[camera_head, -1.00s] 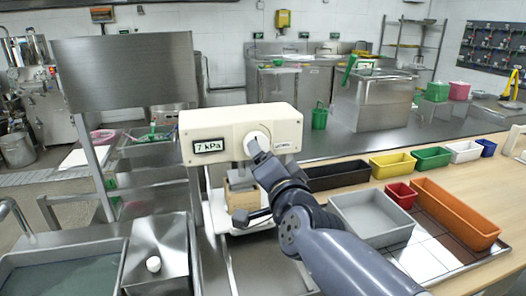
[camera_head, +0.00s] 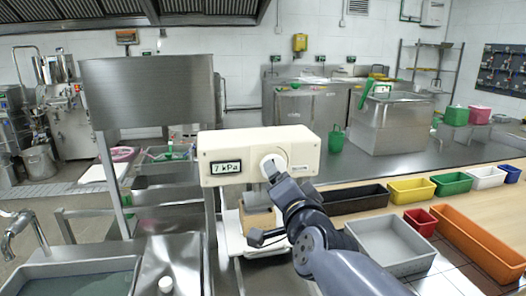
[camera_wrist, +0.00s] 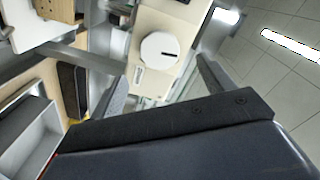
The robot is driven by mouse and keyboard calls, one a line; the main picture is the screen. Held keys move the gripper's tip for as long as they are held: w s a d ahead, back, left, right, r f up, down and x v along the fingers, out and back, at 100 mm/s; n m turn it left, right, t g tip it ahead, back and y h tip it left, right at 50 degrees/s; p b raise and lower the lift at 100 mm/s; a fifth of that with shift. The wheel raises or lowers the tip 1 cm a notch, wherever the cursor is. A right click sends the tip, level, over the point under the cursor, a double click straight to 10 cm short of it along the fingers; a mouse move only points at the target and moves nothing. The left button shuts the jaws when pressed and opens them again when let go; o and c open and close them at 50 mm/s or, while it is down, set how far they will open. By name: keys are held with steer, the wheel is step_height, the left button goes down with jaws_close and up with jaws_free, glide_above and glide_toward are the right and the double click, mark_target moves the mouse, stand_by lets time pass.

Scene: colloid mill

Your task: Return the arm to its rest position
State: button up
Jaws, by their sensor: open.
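My gripper (camera_head: 262,208) is in front of the cream colloid mill unit (camera_head: 226,146), just below and beside its white round knob (camera_head: 273,166). The unit's display reads 7 kPa. In the wrist view the knob (camera_wrist: 160,49) with a dark slot lies ahead, between the two fingers. The fingers are apart, and nothing shows held between them. Contact with the knob is not visible. A brown block-like part (camera_head: 258,217) sits under the unit, partly hidden by my gripper. My dark arm reaches in from the lower right.
A grey tray (camera_head: 350,228), a black bin (camera_head: 352,201), a red bin (camera_head: 420,213) and an orange bin (camera_head: 478,240) stand on the bench to the right. A steel sink (camera_head: 20,268) is at lower left. A steel panel (camera_head: 150,92) rises behind left.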

steer(key=w+a+b, duration=0.1)
steer(key=w, duration=0.6)
steer(key=shift+w+a+f, duration=0.2)
steer(key=shift+w, duration=0.05)
steer(key=s+d+p, duration=0.2)
steer(key=s+p, duration=0.1)
steer(key=s, duration=0.8)
steer(key=w+a+b, duration=0.2)
steer(key=w+b, duration=0.1)
steer(key=w, duration=0.8)
steer(key=shift+s+d+n+p, duration=0.1)
steer(key=shift+s+n+p, duration=0.7)
steer(key=shift+n+p, duration=1.45)
steer(key=shift+s+d+n+p, duration=0.15)
steer(key=shift+s+n+p, duration=0.7)
steer(key=shift+n+p, duration=1.4)
steer(key=shift+s+d+n+p, duration=0.1)
steer(key=shift+s+n+p, duration=0.7)
steer(key=shift+n+p, duration=1.4)
steer(key=shift+m+p, duration=0.5)
